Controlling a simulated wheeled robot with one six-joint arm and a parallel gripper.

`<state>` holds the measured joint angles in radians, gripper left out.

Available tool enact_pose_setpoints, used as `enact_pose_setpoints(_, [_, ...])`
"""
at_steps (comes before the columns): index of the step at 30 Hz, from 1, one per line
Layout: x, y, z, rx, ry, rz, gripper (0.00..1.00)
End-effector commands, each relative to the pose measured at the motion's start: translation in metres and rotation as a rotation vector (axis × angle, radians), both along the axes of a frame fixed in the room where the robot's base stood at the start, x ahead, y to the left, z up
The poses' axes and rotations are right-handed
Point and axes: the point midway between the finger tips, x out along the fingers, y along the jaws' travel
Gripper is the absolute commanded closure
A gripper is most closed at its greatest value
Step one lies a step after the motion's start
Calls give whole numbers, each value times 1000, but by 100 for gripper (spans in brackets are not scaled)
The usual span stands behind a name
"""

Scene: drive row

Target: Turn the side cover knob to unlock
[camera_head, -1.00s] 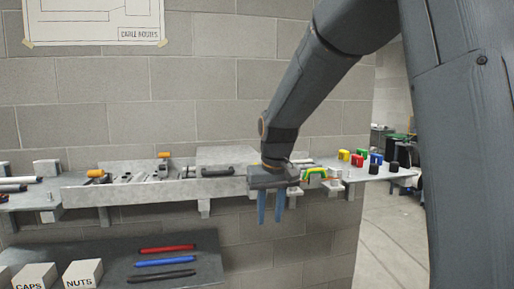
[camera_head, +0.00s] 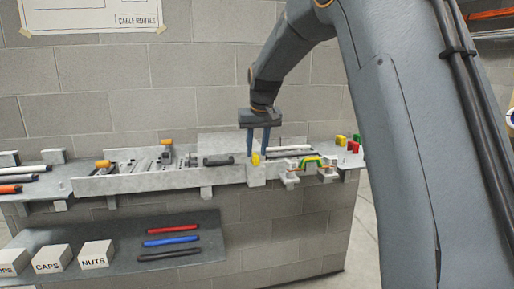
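A small yellow knob (camera_head: 256,159) stands on a pale block (camera_head: 257,177) at the right end of the long grey tray, and I take it to be the side cover knob. My gripper (camera_head: 258,153) points straight down above it, with its two blue fingers apart. The fingertips are at the knob's height, one on each side in the picture. Gaps seem to show between fingers and knob, but contact is hard to judge at this size. The knob's turn position cannot be read.
The long grey tray (camera_head: 130,184) holds orange-topped parts (camera_head: 165,142) and a black handle (camera_head: 218,160) left of my gripper.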

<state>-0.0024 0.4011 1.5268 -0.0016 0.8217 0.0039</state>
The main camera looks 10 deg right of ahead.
Motion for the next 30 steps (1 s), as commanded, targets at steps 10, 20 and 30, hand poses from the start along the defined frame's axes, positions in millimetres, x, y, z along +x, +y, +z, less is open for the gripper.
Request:
enact_pose_setpoints(10, [4,1,-10,0,-1,1,71])
enact_pose_setpoints(20, [4,0,-9,0,-1,1,100])
enact_pose_setpoints(30, [4,-1,-9,1,-1,53,100])
